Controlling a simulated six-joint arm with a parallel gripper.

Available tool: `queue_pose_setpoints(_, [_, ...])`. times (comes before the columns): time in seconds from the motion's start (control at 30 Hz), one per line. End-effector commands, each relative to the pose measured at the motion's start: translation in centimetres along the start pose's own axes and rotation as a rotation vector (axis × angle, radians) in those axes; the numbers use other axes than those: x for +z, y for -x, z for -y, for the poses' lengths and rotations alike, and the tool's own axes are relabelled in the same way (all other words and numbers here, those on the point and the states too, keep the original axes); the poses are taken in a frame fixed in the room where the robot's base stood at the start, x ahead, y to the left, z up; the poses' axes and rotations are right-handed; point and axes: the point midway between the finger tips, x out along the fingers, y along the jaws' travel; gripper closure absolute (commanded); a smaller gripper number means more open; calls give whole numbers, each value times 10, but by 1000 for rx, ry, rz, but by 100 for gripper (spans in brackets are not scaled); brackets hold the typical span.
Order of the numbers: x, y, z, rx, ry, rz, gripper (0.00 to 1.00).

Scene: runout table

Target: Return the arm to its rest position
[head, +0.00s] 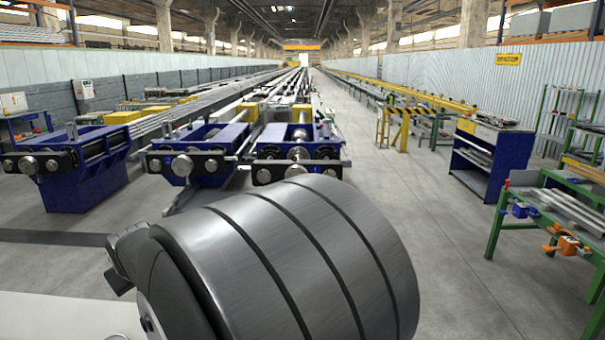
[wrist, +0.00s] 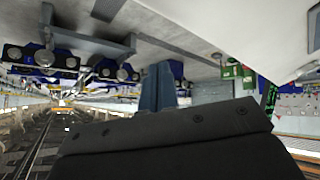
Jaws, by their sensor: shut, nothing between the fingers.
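My gripper (wrist: 175,140) shows in the wrist view as a dark, close-up block with small screws along its upper edge. It fills the lower middle of that picture. It is shut and holds nothing, and no separate fingertips can be made out. In the head view a large grey ribbed cylinder (head: 290,265), which looks like part of my arm, fills the bottom middle. It hides the floor behind it. The gripper cannot be made out in the head view.
Blue roller stands (head: 85,170) and a long runout table (head: 255,110) lie beyond the cylinder. A blue cabinet (head: 485,160) and a green bench (head: 505,222) stand at the right. Bare concrete floor (head: 435,240) lies between. The wrist view shows the hall upside down.

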Motion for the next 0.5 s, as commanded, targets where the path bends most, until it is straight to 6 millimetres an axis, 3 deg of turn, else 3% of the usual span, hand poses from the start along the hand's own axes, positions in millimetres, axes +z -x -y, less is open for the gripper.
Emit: queue_pose_setpoints(0.5, [-15,21,-102,123,-194,-156,100])
